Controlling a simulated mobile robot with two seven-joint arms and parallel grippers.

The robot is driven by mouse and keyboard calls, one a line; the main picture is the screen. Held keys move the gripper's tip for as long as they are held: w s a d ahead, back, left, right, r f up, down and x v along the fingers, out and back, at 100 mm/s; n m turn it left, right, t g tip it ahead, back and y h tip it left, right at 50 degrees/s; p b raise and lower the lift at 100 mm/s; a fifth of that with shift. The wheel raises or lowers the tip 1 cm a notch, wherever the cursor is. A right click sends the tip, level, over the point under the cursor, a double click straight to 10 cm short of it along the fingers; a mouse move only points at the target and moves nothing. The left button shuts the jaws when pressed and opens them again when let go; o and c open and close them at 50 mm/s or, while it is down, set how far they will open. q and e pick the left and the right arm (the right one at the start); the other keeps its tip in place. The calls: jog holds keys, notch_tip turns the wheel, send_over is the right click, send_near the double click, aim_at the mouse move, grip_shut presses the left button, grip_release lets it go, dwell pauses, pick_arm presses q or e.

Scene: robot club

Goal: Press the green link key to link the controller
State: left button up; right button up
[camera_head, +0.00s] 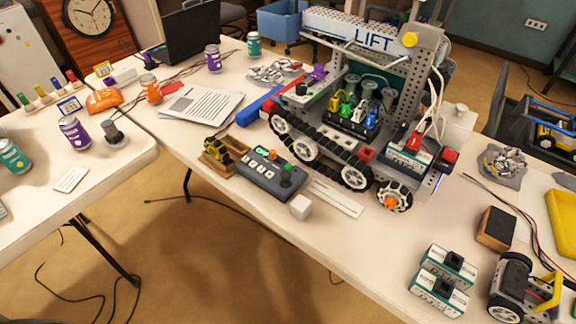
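The controller (262,181) is a dark grey box with a sloped top, lying near the front edge of the long white table, in front of the tracked robot. Its top has a small lit green patch toward the far left, a row of pale keys, an orange-red knob and a green round part (287,168) toward the right. At this size I cannot tell which green part is the link key. Neither of my grippers shows in this view, and nothing touches the controller.
The tracked robot (318,152) with its LIFT tower stands close behind the controller. Two boxed batteries (440,291) lie farther right. Floor is open in front.

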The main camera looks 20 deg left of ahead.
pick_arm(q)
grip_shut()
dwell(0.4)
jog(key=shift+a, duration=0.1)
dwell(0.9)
